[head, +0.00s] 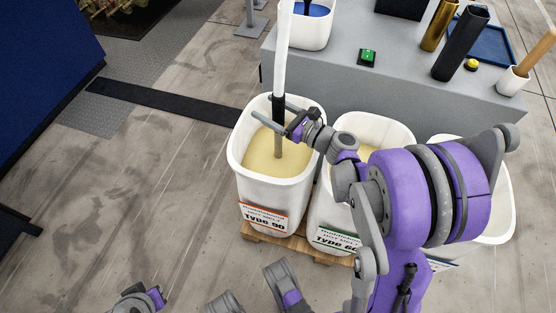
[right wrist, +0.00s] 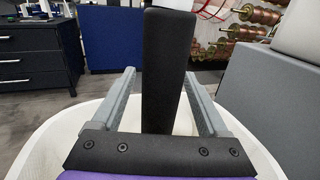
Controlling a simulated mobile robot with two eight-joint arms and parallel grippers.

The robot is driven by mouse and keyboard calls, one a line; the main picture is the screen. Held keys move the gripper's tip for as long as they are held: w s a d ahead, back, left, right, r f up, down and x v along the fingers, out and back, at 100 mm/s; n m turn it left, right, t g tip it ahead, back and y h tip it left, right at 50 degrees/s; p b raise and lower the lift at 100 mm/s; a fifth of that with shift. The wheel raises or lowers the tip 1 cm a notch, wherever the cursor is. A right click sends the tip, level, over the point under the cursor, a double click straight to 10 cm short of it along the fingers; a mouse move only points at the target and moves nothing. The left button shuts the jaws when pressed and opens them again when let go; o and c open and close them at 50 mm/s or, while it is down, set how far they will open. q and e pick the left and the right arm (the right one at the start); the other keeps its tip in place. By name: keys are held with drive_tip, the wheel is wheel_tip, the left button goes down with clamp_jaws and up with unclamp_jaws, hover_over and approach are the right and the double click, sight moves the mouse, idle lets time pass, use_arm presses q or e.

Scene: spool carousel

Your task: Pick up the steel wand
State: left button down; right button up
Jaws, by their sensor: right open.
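The steel wand (head: 278,145) stands near upright with its lower end in the pale yellow fill of the bin marked Type 90 (head: 262,200). It has a black grip (head: 278,107) with a long white tube above it. My right gripper (head: 263,106) is open, with one finger on each side of the black grip. In the right wrist view the grip (right wrist: 166,75) stands between the two open fingers (right wrist: 160,82), with gaps at both sides. Parts of my left arm show at the bottom of the head view, but I cannot make out its fingers.
More white bins (head: 372,128) stand to the right, partly hidden by my right arm. A grey bench (head: 325,75) behind carries a green button (head: 368,57), a black cylinder (head: 461,45) and a blue tray (head: 490,42). The floor to the left is mostly clear.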

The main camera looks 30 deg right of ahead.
clamp_jaws()
idle(0.4)
idle(1.0)
